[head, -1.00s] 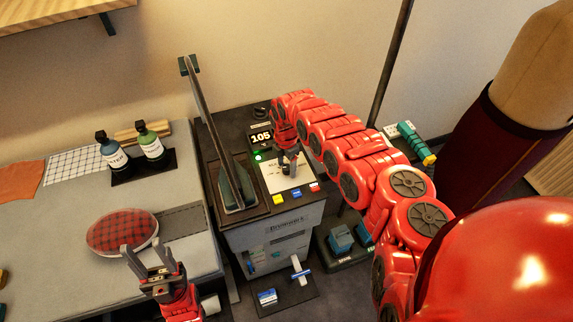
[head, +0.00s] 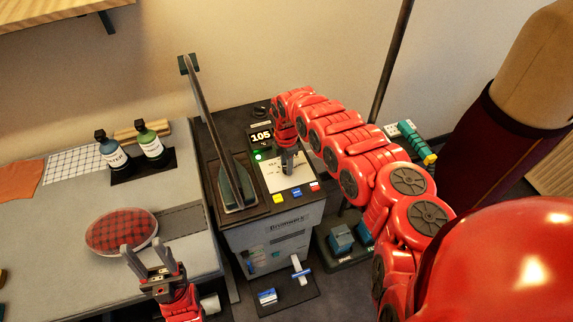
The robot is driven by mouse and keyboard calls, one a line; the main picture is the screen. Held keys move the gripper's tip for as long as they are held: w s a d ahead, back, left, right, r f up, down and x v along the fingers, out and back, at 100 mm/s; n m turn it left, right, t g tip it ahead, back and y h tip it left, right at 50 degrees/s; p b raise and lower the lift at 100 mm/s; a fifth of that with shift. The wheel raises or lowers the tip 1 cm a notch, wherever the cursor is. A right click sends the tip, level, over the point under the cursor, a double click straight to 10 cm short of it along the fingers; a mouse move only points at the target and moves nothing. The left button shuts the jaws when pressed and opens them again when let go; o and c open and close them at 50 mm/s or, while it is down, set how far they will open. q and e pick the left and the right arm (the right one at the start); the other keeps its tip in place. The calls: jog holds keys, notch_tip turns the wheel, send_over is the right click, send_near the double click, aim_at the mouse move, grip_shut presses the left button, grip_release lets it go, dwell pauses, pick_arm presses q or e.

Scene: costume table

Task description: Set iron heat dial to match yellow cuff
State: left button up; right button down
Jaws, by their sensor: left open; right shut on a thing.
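The iron station, a grey box labelled Dromwerk (head: 288,222), stands in the middle. Its display (head: 261,136) reads 105, with a green light below it. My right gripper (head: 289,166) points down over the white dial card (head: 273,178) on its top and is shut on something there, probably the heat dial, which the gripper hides. The card's markings are mostly covered. Yellow, blue and red-and-white tabs (head: 278,198) sit along the front edge. My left gripper (head: 153,262) is open and empty, above the front edge of the grey table. I cannot make out a yellow cuff.
A tartan cushion (head: 122,232) and two bottles (head: 152,146) are on the left table. A teal-handled tool (head: 417,143) lies at right. A dress form (head: 500,120) stands far right.

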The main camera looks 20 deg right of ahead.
jog(key=m+b, duration=0.1)
jog(key=m, duration=0.4)
jog(key=shift+w, duration=0.1)
jog(key=m+b, duration=0.2)
jog(key=m, duration=0.2)
jog(key=m+b, duration=0.2)
jog(key=shift+f+m, duration=0.15)
jog(key=shift+m, duration=0.15)
jog(key=m+b, duration=0.3)
jog(key=shift+m, duration=0.3)
jog(key=m+b, duration=0.1)
jog(key=m, duration=0.1)
jog(key=shift+d+m, duration=0.1)
jog(key=shift+m, duration=0.3)
jog(key=shift+r+m, duration=0.2)
jog(key=shift+m, duration=1.6)
jog(key=c, duration=0.5)
grip_release()
